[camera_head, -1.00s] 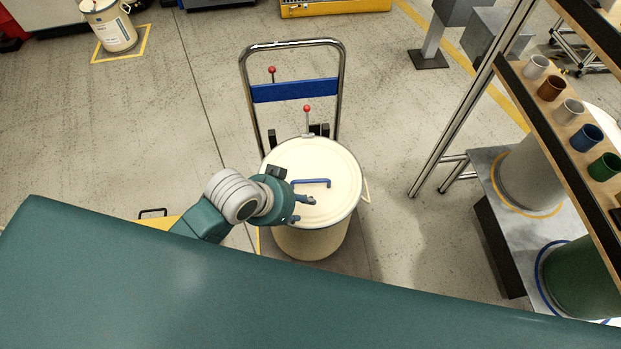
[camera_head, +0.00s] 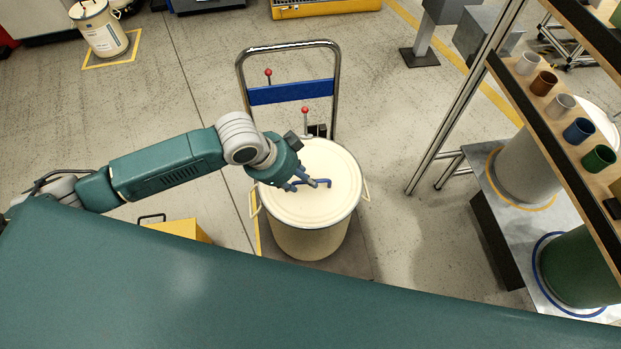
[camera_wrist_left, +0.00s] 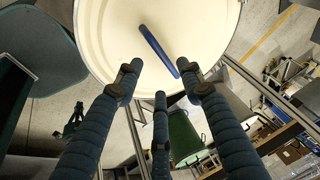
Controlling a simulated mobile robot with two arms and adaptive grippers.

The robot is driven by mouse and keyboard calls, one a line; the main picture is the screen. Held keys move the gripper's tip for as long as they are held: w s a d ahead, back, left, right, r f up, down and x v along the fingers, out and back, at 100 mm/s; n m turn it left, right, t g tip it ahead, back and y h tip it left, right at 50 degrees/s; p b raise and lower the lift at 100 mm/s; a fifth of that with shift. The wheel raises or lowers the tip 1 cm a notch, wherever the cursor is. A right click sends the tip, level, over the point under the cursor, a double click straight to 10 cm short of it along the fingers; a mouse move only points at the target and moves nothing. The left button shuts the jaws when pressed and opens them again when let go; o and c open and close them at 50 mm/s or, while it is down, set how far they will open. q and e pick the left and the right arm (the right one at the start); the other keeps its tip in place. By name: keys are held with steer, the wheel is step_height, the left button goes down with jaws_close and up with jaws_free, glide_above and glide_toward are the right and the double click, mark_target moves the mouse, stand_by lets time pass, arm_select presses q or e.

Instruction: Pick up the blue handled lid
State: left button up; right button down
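The cream lid (camera_head: 311,198) lies on top of a cream drum (camera_head: 309,240) in the head view, with a blue bar handle (camera_head: 324,183) across its middle. My left gripper (camera_head: 309,185) is over the lid at the handle's left end. In the left wrist view the lid (camera_wrist_left: 110,40) fills the top and the blue handle (camera_wrist_left: 158,50) runs diagonally. My left gripper's fingers (camera_wrist_left: 160,95) are spread apart, with the handle's lower end beyond them and nothing between them. Whether a finger touches the handle is unclear. My right gripper is in neither view.
The drum stands on a trolley with a chrome push bar (camera_head: 290,46) and blue crosspiece (camera_head: 291,92) behind it. A yellow box (camera_head: 182,230) is at lower left. A shelf with several coloured cups (camera_head: 562,103) is at right. Another drum (camera_head: 98,28) stands far left.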

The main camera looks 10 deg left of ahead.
mark_target(308, 191)
arm_select(q)
steer(key=shift+w+p+x, duration=0.1)
steer(key=shift+p+x, duration=0.25)
steer(key=shift+x, duration=1.05)
steer(key=shift+w+p+x, duration=0.15)
steer(key=shift+p+x, duration=0.2)
steer(key=shift+x, duration=1.05)
steer(key=shift+r, duration=0.15)
jaws_close()
steer(key=shift+r, duration=0.1)
